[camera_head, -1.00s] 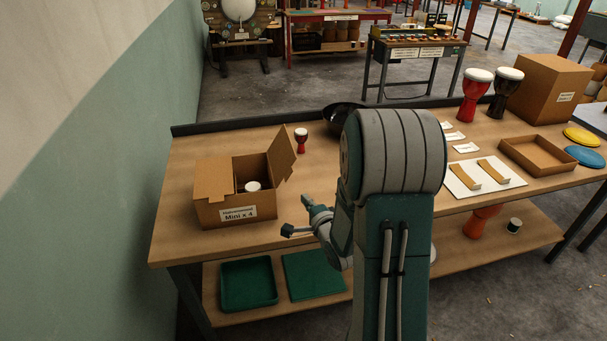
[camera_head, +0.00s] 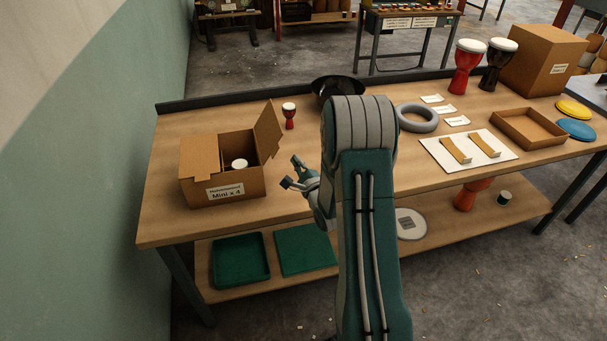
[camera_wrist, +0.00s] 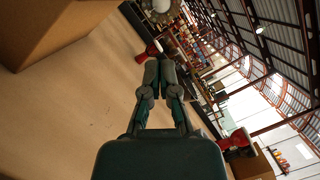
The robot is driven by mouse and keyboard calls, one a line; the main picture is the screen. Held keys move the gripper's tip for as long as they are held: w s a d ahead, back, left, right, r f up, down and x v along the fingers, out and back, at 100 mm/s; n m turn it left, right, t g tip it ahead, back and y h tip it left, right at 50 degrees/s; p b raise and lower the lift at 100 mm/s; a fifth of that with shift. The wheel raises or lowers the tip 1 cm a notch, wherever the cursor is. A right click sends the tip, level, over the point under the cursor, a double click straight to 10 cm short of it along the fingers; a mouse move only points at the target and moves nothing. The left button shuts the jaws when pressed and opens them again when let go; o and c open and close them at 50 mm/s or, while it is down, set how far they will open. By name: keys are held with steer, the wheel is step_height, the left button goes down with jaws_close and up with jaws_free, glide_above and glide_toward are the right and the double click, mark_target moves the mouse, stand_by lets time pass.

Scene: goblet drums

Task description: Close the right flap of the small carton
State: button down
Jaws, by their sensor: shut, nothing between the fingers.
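The small carton (camera_head: 230,186) stands at the left of the table, labelled "Mini x 4". Its right flap (camera_head: 268,131) stands up and leans outward. Its left flap (camera_head: 199,155) lies level over the left part of the opening. A white drum head (camera_head: 239,163) shows inside. My gripper (camera_head: 290,172) is to the right of the carton, apart from it, above the table. In the wrist view my gripper (camera_wrist: 160,66) has its fingers together with nothing between them. The carton's side (camera_wrist: 45,30) fills the upper left there.
A small red goblet drum (camera_head: 289,115) stands behind the carton's right flap. A black bowl (camera_head: 337,86) and a grey ring (camera_head: 417,117) lie farther right. The table in front of my gripper is clear. Green trays (camera_head: 241,259) are on the lower shelf.

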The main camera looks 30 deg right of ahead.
mark_target(274, 145)
steer(key=a, duration=0.1)
steer(key=w+a+r, duration=0.1)
steer(key=a+r, duration=0.1)
steer(key=shift+w+a+r, duration=0.1)
steer(key=shift+w+a, duration=0.2)
steer(key=shift+d, duration=0.15)
steer(key=shift+w+r, duration=0.1)
steer(key=shift+a+r+n, duration=0.15)
steer(key=shift+a+n, duration=0.2)
steer(key=shift+n, duration=0.15)
